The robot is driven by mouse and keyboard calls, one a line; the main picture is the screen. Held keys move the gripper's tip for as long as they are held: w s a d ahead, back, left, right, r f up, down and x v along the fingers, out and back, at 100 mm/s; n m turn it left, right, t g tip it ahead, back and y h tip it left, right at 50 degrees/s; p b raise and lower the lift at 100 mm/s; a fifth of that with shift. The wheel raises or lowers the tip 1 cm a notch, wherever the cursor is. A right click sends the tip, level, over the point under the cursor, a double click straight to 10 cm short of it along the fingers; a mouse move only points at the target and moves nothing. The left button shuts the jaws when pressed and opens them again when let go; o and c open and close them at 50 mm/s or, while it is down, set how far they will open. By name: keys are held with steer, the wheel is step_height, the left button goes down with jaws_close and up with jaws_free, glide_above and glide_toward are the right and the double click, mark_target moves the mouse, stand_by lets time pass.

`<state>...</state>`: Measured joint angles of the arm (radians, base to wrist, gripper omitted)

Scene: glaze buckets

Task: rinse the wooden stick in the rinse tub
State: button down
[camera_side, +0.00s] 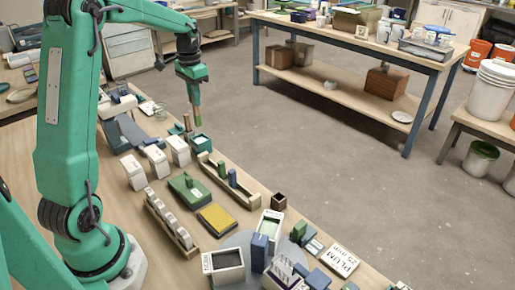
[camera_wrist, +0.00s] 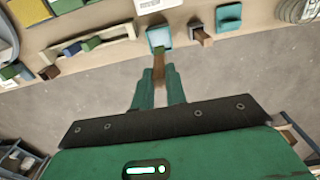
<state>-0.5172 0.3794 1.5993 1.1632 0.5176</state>
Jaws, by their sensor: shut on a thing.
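My gripper (camera_side: 195,99) hangs point-down at the far end of the bench, shut on the brown wooden stick (camera_side: 197,117). In the wrist view the stick (camera_wrist: 159,70) shows between the two green fingers (camera_wrist: 160,84). A small teal square tub (camera_side: 201,143) stands on the bench below the stick; I take it for the rinse tub, though no label is readable. In the wrist view this tub (camera_wrist: 159,38) has a pale inside, and the stick's end shows at its near edge. How high the stick is above the tub, I cannot tell.
White labelled containers (camera_side: 155,161) stand in a row left of the tub. A wooden rack (camera_side: 230,182) with green and blue blocks is near it. In the wrist view a dark brown piece (camera_wrist: 201,37) and another teal piece (camera_wrist: 228,17) lie to the right. The floor beyond is clear.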

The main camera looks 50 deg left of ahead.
mark_target(198, 123)
steer(key=shift+f, duration=0.2)
steer(key=shift+f, duration=1.55)
steer(key=shift+f, duration=0.15)
steer(key=shift+f, duration=2.9)
steer(key=shift+d, duration=0.25)
